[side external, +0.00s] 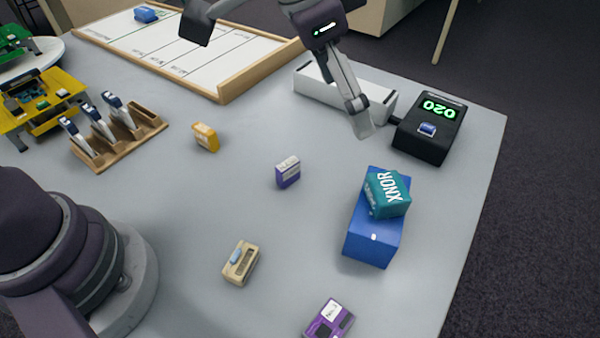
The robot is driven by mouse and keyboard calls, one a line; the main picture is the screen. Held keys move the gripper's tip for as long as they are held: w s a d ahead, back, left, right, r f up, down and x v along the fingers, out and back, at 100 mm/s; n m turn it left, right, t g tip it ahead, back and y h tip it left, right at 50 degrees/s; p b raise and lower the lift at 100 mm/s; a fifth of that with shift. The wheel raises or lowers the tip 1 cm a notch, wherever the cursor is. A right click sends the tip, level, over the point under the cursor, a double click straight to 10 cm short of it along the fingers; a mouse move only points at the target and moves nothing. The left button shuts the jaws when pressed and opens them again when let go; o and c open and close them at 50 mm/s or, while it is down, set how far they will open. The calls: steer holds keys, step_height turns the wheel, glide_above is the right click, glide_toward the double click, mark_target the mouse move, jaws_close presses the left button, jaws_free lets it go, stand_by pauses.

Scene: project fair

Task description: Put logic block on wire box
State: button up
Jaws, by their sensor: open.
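A teal block labelled XNOR (385,193), which looks like the logic block, rests slightly turned on top of a blue box (371,244), which I take to be the wire box. The box stands on the right part of the table. My gripper (361,118) is above and behind the block in the side external view, apart from it and empty. Its fingers are seen nearly edge-on and overlap, with the tips pointing down near the white tray.
A white tray (312,84) and a black box with a green 020 display (427,139) stand behind. A yellow block (206,137), a purple-white block (287,172), a beige device (240,263) and a purple device (328,322) lie about. A wooden rack (121,146) stands left.

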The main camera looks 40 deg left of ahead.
steer(key=s+a+n+t+y, duration=0.1)
steer(key=s+a+n, duration=0.3)
steer(key=a, duration=0.6)
steer(key=s+a+n+t+y, duration=0.1)
steer(key=s+a+n, duration=0.3)
steer(key=a, duration=0.5)
steer(key=s+y, duration=0.1)
steer(key=s, duration=0.1)
steer(key=shift+s+a+r, duration=0.15)
steer(key=shift+s+a, duration=0.25)
